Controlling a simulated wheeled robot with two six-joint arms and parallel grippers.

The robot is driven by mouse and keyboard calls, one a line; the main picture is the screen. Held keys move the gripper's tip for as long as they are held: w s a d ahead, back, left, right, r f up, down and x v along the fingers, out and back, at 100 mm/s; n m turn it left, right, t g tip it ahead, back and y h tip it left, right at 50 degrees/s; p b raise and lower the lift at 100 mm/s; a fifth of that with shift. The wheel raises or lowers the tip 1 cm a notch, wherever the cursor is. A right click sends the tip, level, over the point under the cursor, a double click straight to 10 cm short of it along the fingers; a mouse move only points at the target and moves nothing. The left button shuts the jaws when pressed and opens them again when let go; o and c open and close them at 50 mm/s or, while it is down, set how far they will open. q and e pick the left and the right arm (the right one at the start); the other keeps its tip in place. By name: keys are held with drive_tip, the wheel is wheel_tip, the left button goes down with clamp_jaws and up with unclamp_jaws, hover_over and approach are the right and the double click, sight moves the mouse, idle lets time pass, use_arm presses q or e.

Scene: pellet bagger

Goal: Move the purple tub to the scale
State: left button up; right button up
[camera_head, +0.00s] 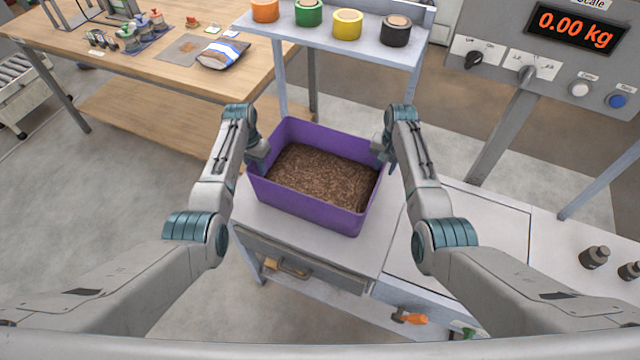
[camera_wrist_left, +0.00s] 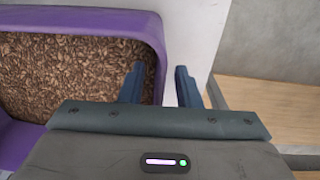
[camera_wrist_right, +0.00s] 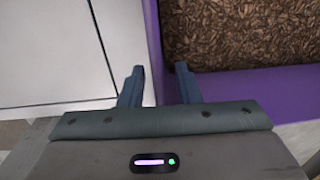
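The purple tub (camera_head: 305,208) is full of brown pellets (camera_head: 325,178) and sits upright on the white bench top (camera_head: 270,228). My left gripper (camera_head: 260,155) is at the tub's left wall; in the left wrist view its spread fingers (camera_wrist_left: 160,85) have the purple rim between them. My right gripper (camera_head: 380,150) is at the right wall; in the right wrist view its fingers (camera_wrist_right: 160,85) also stand apart on either side of the rim. Gaps show beside both walls. The scale's flat pale plate (camera_head: 490,235) is right of the tub, bare where visible; its display (camera_head: 575,27) reads 0.00 kg.
A shelf (camera_head: 340,40) with several coloured rolls stands behind the tub. The scale's post (camera_head: 505,135) rises behind the plate. Dark weights (camera_head: 594,257) stand at far right. A wooden table (camera_head: 150,65) with a bag and tools is at back left.

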use_arm(q)
drive_tip(key=shift+s+r, duration=0.1)
drive_tip(key=shift+r, duration=0.05)
drive_tip(key=shift+c, duration=0.2)
use_arm(e)
drive_tip(key=shift+s+r, duration=0.1)
drive_tip(key=shift+c, duration=0.2)
use_arm(q)
clamp_jaws()
use_arm(e)
clamp_jaws()
idle(0.4)
